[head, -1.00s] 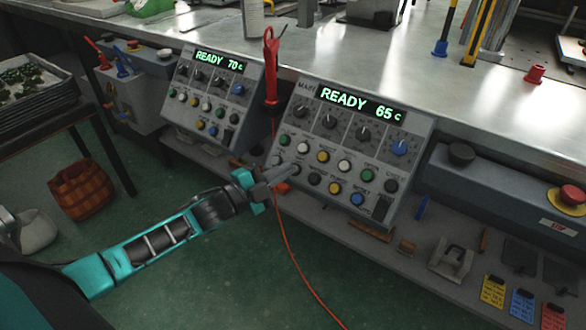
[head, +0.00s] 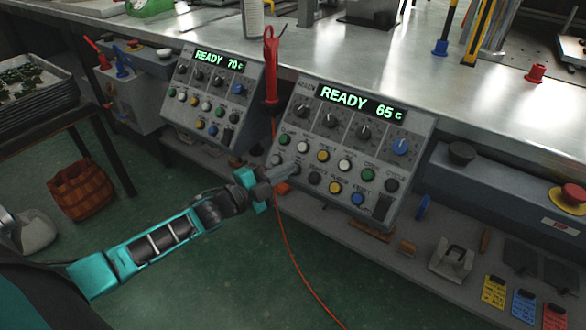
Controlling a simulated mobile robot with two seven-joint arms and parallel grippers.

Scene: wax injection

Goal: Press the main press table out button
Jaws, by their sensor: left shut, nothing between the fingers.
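The main press control panel (head: 350,138) is the right, larger box, with a green display (head: 361,103) reading READY 65 c. It has several knobs and two rows of coloured buttons. My left gripper (head: 291,171) is shut and empty. Its fingertips are at the lower left of this panel, at a button (head: 295,170) in the lower row that they partly hide. I cannot tell whether they touch it. The button labels are too small to read surely. My right gripper is not in view.
A second panel (head: 209,100) reading READY 70 c stands to the left. A red tool (head: 270,66) stands between the panels, and an orange cord (head: 284,248) hangs to the floor. A yellow-ringed red button (head: 572,195) is at the right. Open floor lies below my left arm.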

